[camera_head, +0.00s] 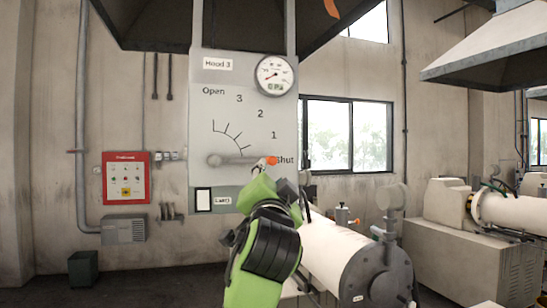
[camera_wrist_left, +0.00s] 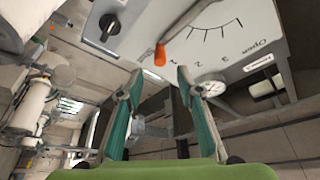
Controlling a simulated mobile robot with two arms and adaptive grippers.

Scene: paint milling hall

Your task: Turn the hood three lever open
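The Hood 3 panel (camera_head: 205,125) hangs upright with a scale running from Open at upper left through 3, 2 and 1 to Shut at right. Its grey lever (camera_head: 238,160) lies about level, its orange tip (camera_head: 272,160) by the word Shut. My left gripper (camera_head: 261,167) is just below and in front of the tip. In the left wrist view the gripper (camera_wrist_left: 160,74) has its two fingers apart and empty. The orange tip (camera_wrist_left: 160,55) shows beyond the fingertips, lined up with the gap between them. My right gripper is not in view.
A red control box (camera_head: 126,177) is on the wall at left. A white horizontal mill (camera_head: 335,250) stands right of my left arm.

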